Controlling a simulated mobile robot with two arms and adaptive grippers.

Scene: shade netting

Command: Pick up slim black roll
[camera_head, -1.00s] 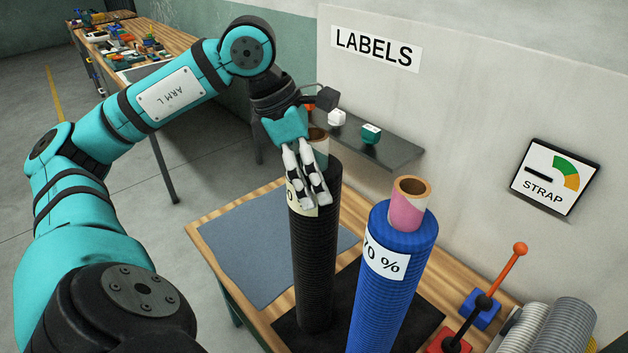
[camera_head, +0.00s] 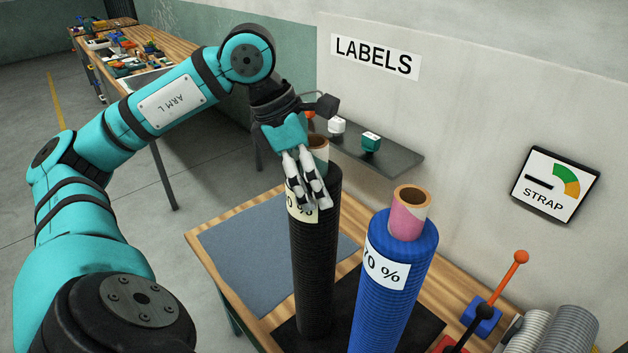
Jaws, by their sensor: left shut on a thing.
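The slim black roll (camera_head: 315,265) stands upright on the bench, with a white label near its top and a cardboard core showing above it. My left gripper (camera_head: 309,204) is shut on the upper part of the black roll, its pale fingers covering part of the label. The roll's lower end is over the black mat (camera_head: 405,318); whether it touches the mat is hard to tell. My right gripper is not in view.
A thicker blue roll (camera_head: 395,265) with a 70 % label stands close on the right. A grey-blue mat (camera_head: 265,250) lies clear on the left. A shelf (camera_head: 395,155) with small items is behind. Orange- and black-knobbed levers (camera_head: 500,285) and grey rolls (camera_head: 560,330) are at right.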

